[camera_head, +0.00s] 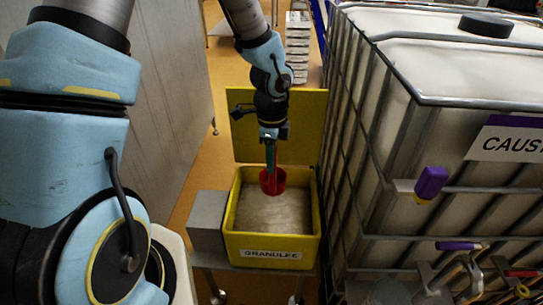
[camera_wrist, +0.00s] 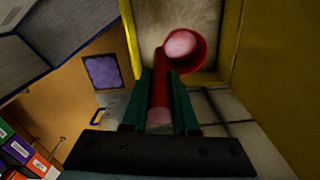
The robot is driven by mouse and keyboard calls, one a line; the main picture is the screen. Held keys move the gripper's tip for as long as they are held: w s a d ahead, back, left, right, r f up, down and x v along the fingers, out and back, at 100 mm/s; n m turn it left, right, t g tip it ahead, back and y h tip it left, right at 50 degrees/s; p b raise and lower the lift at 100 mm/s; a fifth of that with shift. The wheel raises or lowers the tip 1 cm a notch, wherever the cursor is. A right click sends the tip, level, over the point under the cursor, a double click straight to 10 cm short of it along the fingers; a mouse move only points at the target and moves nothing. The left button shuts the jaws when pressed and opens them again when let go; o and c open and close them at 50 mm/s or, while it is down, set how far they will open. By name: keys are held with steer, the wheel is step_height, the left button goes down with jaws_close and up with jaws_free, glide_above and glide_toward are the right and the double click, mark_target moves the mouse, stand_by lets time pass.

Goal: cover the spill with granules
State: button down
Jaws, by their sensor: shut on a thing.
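My gripper (camera_head: 271,146) points down over the yellow granules bin (camera_head: 238,244) and is shut on the handle of a red scoop (camera_head: 272,181). In the wrist view the green fingers of my gripper (camera_wrist: 160,78) clasp the scoop's red handle (camera_wrist: 160,92). The scoop's round cup (camera_wrist: 201,52) is over the beige granules (camera_head: 285,214); I cannot tell whether it touches them. A pale pink round area shows inside the cup, and I cannot tell whether it is granules. A purple patch (camera_wrist: 103,72) lies on the orange floor in the wrist view; it may be the spill.
The bin's yellow lid (camera_head: 309,115) stands open behind it. A caged white tank (camera_head: 440,80) with valves closely borders the bin's right side. A grey box (camera_head: 207,220) is at its left. A grey panel (camera_head: 165,90) stands farther left. Coloured boxes (camera_wrist: 22,150) show in the wrist view.

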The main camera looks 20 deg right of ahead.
steer(key=shift+s+f+b, duration=0.1)
steer(key=shift+f+b, duration=3.2)
step_height(320, 180, down, 9)
steer(key=b, duration=0.6)
steer(key=shift+r, duration=0.2)
step_height(320, 180, up, 15)
steer(key=p, duration=1.4)
glide_above(273, 179)
steer(key=shift+w+d, duration=0.1)
steer(key=shift+w, duration=0.35)
steer(key=shift+f, duration=0.1)
